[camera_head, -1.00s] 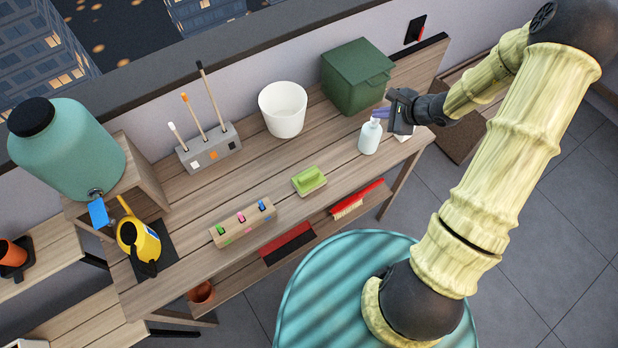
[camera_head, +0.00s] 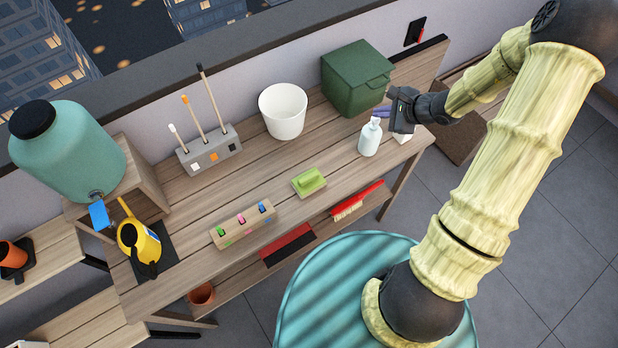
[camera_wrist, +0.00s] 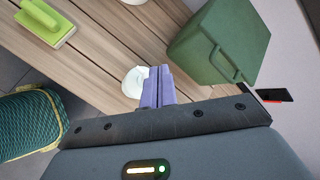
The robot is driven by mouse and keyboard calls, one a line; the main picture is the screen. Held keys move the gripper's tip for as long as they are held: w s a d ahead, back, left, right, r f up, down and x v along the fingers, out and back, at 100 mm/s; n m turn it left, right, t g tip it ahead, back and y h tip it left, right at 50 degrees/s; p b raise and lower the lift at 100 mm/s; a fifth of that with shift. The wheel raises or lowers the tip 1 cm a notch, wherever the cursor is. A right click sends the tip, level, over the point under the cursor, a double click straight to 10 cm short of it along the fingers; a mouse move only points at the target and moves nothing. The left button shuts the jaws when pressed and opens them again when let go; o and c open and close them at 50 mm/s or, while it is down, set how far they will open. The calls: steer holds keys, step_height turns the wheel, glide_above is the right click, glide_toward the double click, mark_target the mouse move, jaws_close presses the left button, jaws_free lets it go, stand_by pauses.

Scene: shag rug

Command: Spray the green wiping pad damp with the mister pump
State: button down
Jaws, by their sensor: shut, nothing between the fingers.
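The mister pump (camera_head: 369,138) is a pale bottle with a pump top, upright near the right end of the wooden bench. The green wiping pad (camera_head: 309,182) lies on the bench to its left, with its raised handle up. It also shows at the top left of the wrist view (camera_wrist: 47,24). My gripper (camera_head: 379,111) is shut and empty, its purple fingers close to the pump top. In the wrist view the fingers (camera_wrist: 157,84) partly cover the round white top of the pump (camera_wrist: 135,81). I cannot tell whether they touch it.
A green lidded bin (camera_head: 355,78) stands behind the pump, close to my gripper. A white bucket (camera_head: 283,111), a tool holder (camera_head: 210,151), a block with coloured clips (camera_head: 243,224) and a yellow watering can (camera_head: 139,245) are farther left. Bench space between pad and pump is clear.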

mark_target(378, 123)
steer(key=shift+r+p, duration=1.7)
steer(key=shift+r, duration=1.15)
steer(key=shift+a, duration=0.1)
stand_by(0.3)
steer(key=shift+s+a+r+n, duration=0.15)
steer(key=shift+s+n, duration=0.15)
steer(key=s+r+n+g+h, duration=0.1)
steer(key=s+r+n+h, duration=0.2)
steer(key=s+r+n, duration=0.2)
steer(key=s+r+n+g+h, duration=0.2)
steer(key=s+r+n, duration=0.3)
steer(key=s+n, duration=0.6)
steer(key=s+h, duration=0.1)
steer(key=s, duration=0.2)
steer(key=shift+s+a+n+g+h, duration=0.3)
steer(key=shift+s+n+h, duration=0.05)
steer(key=shift+n+h, duration=0.05)
